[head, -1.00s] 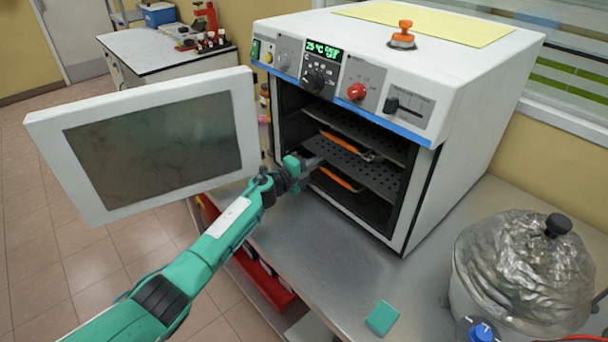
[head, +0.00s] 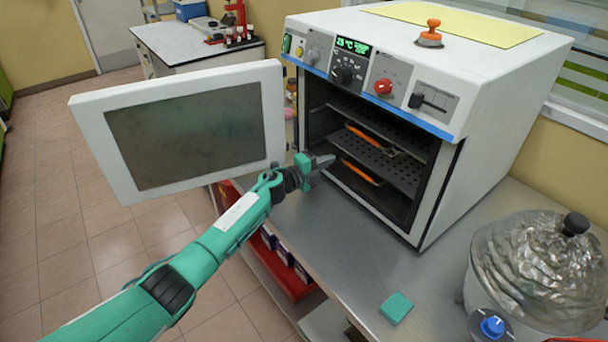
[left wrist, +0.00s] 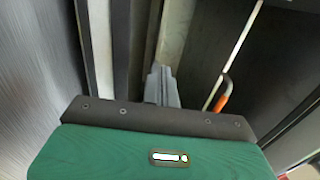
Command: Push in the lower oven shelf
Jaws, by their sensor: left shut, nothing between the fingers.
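The white oven (head: 505,110) stands on the metal bench with its windowed door (head: 185,125) swung open to the left. Inside, an upper shelf (head: 378,115) sits above a perforated lower shelf (head: 400,172). Orange-edged items show on and below the lower shelf; I cannot tell clearly what they are. My left gripper (head: 325,162) is shut and empty at the left front of the oven opening, beside the lower shelf's front edge. In the left wrist view the closed fingertips (left wrist: 162,84) point along the opening's side, and an orange part (left wrist: 223,94) shows to their right.
A foil-covered vessel (head: 530,265) with a black knob stands at the right. A small teal block (head: 396,308) lies on the bench (head: 345,250) near its front edge. The bench in front of the oven is mostly clear. The open door is close to my left arm.

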